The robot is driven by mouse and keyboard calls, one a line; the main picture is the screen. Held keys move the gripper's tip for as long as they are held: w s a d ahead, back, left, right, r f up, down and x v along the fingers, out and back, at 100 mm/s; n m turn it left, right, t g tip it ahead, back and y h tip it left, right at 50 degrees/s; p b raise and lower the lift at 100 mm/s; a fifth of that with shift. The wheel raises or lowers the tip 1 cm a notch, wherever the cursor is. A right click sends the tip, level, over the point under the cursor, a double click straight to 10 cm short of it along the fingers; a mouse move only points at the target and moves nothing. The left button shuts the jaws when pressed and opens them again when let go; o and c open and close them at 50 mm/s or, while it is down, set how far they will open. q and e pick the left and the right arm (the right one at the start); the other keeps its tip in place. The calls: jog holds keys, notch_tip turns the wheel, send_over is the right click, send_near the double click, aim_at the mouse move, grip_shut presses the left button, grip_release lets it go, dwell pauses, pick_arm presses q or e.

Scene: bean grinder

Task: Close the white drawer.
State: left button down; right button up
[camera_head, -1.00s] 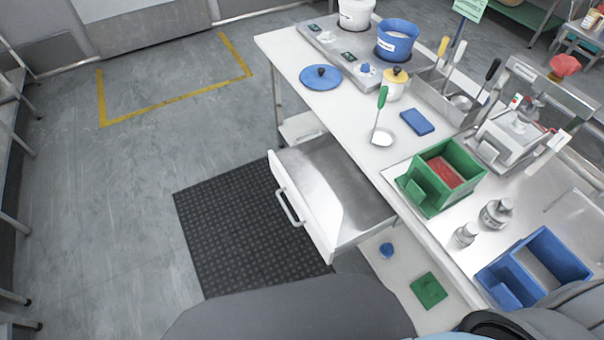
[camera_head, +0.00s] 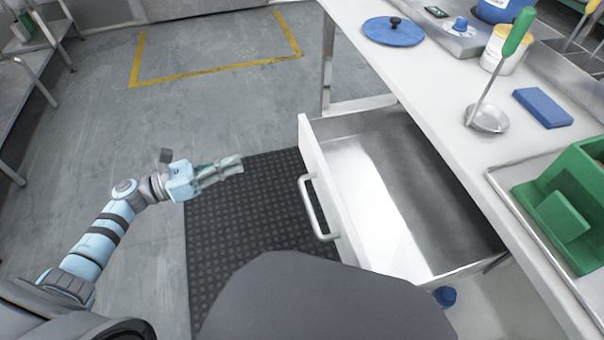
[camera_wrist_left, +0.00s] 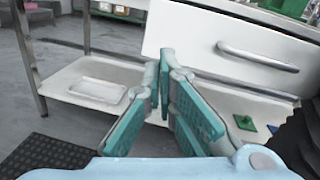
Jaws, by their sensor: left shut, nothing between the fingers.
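The white drawer (camera_head: 327,196) stands pulled out from under the white worktable, and its inside is empty. Its front carries a grey bar handle (camera_head: 318,208). My left gripper (camera_head: 238,164) is shut and empty, to the left of the drawer front and apart from it, over the dark mat. In the left wrist view the closed green-padded fingers (camera_wrist_left: 166,75) show before the drawer front (camera_wrist_left: 220,45), with the handle (camera_wrist_left: 258,57) to their right. My right gripper is not in view.
The worktable (camera_head: 450,110) holds a blue lid (camera_head: 393,30), a ladle (camera_head: 487,118), a blue block (camera_head: 542,107) and a green bin (camera_head: 570,210). A lower shelf (camera_wrist_left: 70,75) with a white tray (camera_wrist_left: 97,89) lies beneath. The floor left of the drawer is clear.

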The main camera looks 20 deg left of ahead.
pick_arm(q)
jog(key=s+d+m+g+h, duration=0.1)
jog(key=s+d+m+g, duration=0.1)
jog(key=m, duration=0.2)
jog(key=b, duration=0.1)
send_near(307, 153)
jog(key=x, duration=0.6)
jog(key=shift+w+d+f, duration=0.1)
jog(key=shift+w+f, duration=0.05)
jog(key=shift+w, duration=0.1)
jog(key=shift+w+d, duration=0.15)
jog(key=shift+d, duration=0.1)
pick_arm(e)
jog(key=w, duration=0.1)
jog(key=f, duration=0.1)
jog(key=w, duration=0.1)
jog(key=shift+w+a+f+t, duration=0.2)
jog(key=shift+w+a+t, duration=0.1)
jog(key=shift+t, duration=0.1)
